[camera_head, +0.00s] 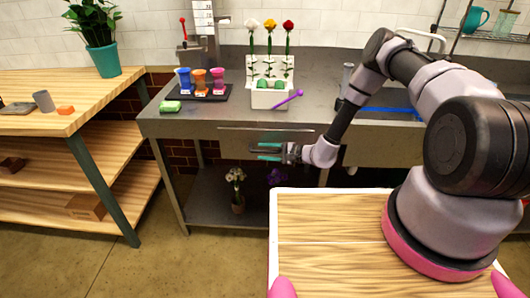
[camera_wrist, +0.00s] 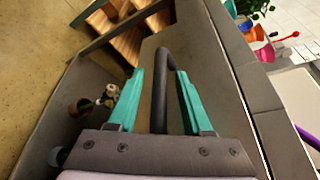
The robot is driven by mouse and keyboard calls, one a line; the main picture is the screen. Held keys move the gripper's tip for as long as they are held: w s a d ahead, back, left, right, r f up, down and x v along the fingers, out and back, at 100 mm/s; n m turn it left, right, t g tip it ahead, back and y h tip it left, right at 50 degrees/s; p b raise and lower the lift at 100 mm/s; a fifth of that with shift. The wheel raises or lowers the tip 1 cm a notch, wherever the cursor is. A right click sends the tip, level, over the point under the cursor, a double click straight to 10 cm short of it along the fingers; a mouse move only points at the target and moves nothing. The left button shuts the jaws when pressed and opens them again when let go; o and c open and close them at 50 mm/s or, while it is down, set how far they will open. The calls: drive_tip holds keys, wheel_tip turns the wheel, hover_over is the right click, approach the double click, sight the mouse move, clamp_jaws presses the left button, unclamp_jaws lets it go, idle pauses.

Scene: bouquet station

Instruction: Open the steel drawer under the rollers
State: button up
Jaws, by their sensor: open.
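The steel drawer (camera_head: 235,143) is set in the front of the steel bench, and its front looks flush with the bench. Its face also shows in the wrist view (camera_wrist: 212,75). My gripper (camera_head: 268,152) is in front of the drawer, with its teal fingers pointing left in the head view. In the wrist view, my gripper (camera_wrist: 163,85) is open, with the dark bar handle (camera_wrist: 160,95) between its two fingers. A gap shows on each side of the bar. The handle's near end is hidden behind the gripper body.
On the bench stand a dark tray with colored cups (camera_head: 201,88), a green sponge (camera_head: 170,106) and a white flower holder (camera_head: 268,95). A potted white flower (camera_head: 237,190) stands on the shelf below. A wooden shelf unit (camera_head: 75,110) is at left.

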drive_tip(key=shift+c, duration=0.3)
clamp_jaws()
idle(1.2)
